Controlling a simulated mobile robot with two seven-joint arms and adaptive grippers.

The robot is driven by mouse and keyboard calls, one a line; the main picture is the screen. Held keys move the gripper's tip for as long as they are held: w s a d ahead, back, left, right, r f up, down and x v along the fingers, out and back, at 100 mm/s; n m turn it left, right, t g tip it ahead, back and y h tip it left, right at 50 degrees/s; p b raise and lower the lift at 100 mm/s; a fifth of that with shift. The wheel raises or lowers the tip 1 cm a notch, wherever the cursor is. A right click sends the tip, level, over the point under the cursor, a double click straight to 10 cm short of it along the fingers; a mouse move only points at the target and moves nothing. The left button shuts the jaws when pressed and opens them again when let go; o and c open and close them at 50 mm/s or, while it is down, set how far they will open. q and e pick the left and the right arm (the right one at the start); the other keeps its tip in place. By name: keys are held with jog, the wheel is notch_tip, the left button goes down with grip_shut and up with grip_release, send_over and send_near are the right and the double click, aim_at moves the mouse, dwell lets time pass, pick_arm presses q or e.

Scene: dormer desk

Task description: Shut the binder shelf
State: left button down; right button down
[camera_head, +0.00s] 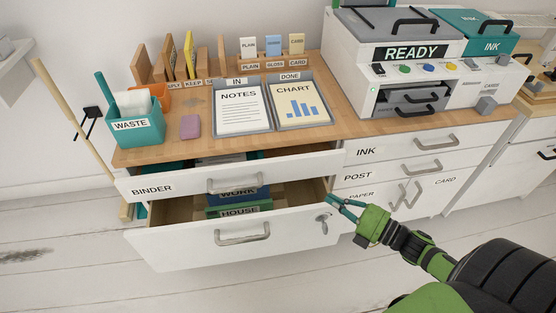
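The binder shelf front (285,172), labelled BINDER, is a white panel with a grey handle (238,184). It stands out from the cabinet, with a gap behind it. Below it a second white front (180,247) with a handle (242,234) is pulled out too. Binders marked WORK (237,194) and HOUSE (232,211) show between the two fronts, partly hidden. My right gripper (332,200) is beside the right end of the fronts, near the grey lever or key (322,222). I see nothing held in it, and its finger opening is unclear. My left gripper is not in view.
The wooden desktop (200,106) holds a teal waste bin (148,130), trays of papers (303,122) and a printer (397,87). INK, POST, PAPER and CARD cabinet fronts (385,160) are shut on the right. A wooden pole (78,132) leans at the left.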

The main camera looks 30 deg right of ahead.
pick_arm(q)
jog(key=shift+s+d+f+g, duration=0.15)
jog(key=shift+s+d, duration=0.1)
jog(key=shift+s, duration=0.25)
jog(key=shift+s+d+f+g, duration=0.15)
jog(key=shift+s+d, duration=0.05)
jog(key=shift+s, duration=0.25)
pick_arm(e)
jog(key=shift+n+y, duration=0.4)
jog(key=shift+w+d+r+x, duration=0.2)
jog(key=shift+d+x, duration=0.15)
jog(key=shift+x, duration=1.85)
jog(key=shift+w+d+r+x, duration=0.2)
jog(key=shift+d+x, duration=0.15)
jog(key=shift+x, duration=1.85)
jog(key=shift+w+d+r+x, duration=0.2)
jog(key=shift+d+x, duration=0.15)
jog(key=shift+x, duration=1.85)
